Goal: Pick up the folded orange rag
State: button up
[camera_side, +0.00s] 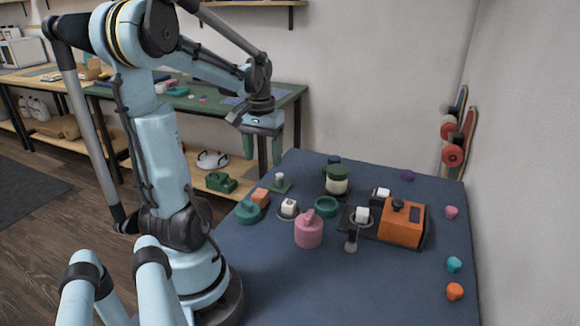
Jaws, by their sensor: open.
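No cloth is clearly recognisable as a folded orange rag. A small orange block-like item (260,196) lies at the left part of the blue table, behind a green round piece (247,212); it is too small to tell whether it is folded cloth. A small orange lump (455,291) lies near the right front edge. My gripper (263,150) hangs above and beyond the table's back left corner, with its two green fingers apart, pointing down and empty. It is well above the orange block-like item.
The blue table (290,285) has a clear front. An orange boxy device (401,222) sits on a dark board. A pink container (308,230), a green-lidded jar (337,180) and a green ring (326,206) stand mid-table. A green-topped workbench (290,92) stands behind; a wall borders the right.

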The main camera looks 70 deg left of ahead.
send_over(260, 194)
jog(key=f, duration=0.4)
jog(key=w+f, duration=0.1)
jog(key=f, duration=0.2)
jog(key=shift+a, duration=0.25)
jog(key=shift+s+d+f, duration=0.1)
jog(key=shift+s+f, duration=0.2)
jog(key=shift+f, duration=0.6)
jog(key=shift+s+f, duration=0.25)
jog(key=shift+f, duration=1.4)
jog(key=c, duration=1)
